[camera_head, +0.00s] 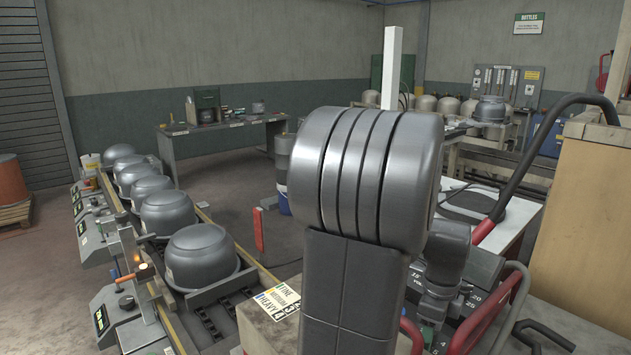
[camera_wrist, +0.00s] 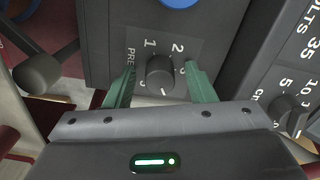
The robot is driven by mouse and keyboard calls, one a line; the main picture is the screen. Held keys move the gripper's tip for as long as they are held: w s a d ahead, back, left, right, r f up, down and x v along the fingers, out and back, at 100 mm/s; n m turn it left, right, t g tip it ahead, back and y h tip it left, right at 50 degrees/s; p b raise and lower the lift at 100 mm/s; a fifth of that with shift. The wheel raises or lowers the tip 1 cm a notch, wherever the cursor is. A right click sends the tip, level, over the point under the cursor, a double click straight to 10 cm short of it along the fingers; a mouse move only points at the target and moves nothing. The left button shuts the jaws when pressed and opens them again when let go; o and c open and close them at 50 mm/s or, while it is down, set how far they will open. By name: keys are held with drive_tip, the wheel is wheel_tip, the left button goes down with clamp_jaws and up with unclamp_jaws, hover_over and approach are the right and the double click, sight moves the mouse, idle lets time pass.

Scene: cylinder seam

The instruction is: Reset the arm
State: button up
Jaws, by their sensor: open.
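My arm (camera_head: 375,200) fills the middle of the head view, with its upper joint raised and its wrist part (camera_head: 445,265) hanging down behind it over a dark control panel. In the wrist view my gripper (camera_wrist: 160,76) is open, with one green finger on each side of a dark round knob (camera_wrist: 160,74). The knob has numbers 1, 2 and 3 around it, and gaps show between it and the fingers. Nothing is held. In the head view the fingertips are hard to make out.
A second knob (camera_wrist: 285,112) with a numbered scale is at the right, and a black ball-ended handle (camera_wrist: 38,74) at the left. Red tubing (camera_head: 495,310) and a wooden cabinet (camera_head: 585,220) stand right of my arm. Several grey bowl-shaped shells (camera_head: 200,255) line a conveyor at the left.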

drive_tip(key=n, duration=0.7)
drive_tip(key=n+b, duration=0.1)
drive_tip(key=n, duration=0.6)
idle(0.4)
drive_tip(key=shift+r, duration=0.1)
